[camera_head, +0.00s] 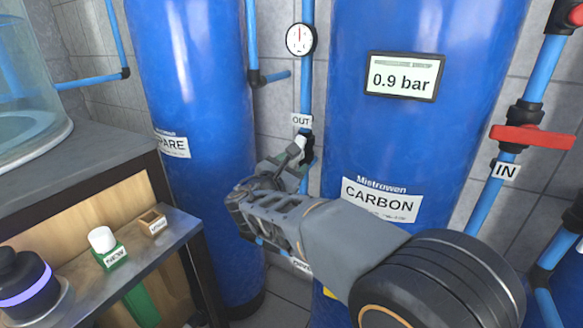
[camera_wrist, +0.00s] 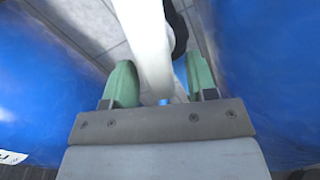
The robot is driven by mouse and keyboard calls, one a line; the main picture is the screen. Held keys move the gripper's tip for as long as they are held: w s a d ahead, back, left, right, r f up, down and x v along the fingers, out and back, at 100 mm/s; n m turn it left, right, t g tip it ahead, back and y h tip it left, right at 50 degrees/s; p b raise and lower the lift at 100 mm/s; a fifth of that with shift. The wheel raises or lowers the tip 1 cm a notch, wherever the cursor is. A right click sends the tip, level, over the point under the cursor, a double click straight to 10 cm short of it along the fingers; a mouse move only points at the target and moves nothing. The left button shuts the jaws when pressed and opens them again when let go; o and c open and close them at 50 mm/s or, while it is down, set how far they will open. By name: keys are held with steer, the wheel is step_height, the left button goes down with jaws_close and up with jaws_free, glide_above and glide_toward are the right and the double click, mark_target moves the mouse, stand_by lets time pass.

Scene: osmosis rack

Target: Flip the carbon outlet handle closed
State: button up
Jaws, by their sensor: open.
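The carbon outlet handle is a white lever (camera_head: 299,143) on the blue pipe just below the OUT label (camera_head: 301,120), left of the CARBON tank (camera_head: 420,150). In the wrist view the white handle (camera_wrist: 150,40) runs down from the top edge between my two green finger pads. My gripper (camera_head: 285,163) is at the handle. It also shows in the wrist view (camera_wrist: 161,85), open, with a pad on each side of the handle and gaps visible. My gripper and arm hide the lower part of the outlet pipe.
The red inlet handle (camera_head: 532,137) is at right above the IN label (camera_head: 505,171). A round gauge (camera_head: 300,39) is on the outlet pipe. The SPARE tank (camera_head: 200,100) stands left. A shelf (camera_head: 180,235) holds small items at lower left.

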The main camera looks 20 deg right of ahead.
steer(key=shift+c, duration=0.3)
steer(key=c, duration=0.9)
steer(key=shift+o, duration=0.2)
steer(key=shift+f+b, duration=0.1)
steer(key=shift+b, duration=0.2)
steer(key=m+b, duration=0.3)
steer(key=shift+w+a, duration=0.25)
steer(key=shift+w, duration=0.05)
steer(key=m+b, duration=0.3)
steer(key=shift+w+a+r+m+b, duration=0.25)
steer(key=shift+r+m+b, duration=0.1)
steer(key=shift+m+b, duration=0.05)
steer(key=shift+w+a+r+m+b, duration=0.1)
steer(key=shift+r+m+b, duration=0.3)
steer(key=shift+m+b, duration=0.75)
steer(key=shift+w+a+r+m+b, duration=0.1)
steer(key=shift+r+m+b, duration=0.25)
steer(key=shift+m+b, duration=0.85)
steer(key=shift+w+a+r+m+b, duration=0.1)
steer(key=shift+r+m+b, duration=0.3)
steer(key=shift+m+b, duration=0.75)
steer(key=shift+r+m+p, duration=0.1)
steer(key=shift+m+p, duration=0.2)
steer(key=shift+m, duration=0.1)
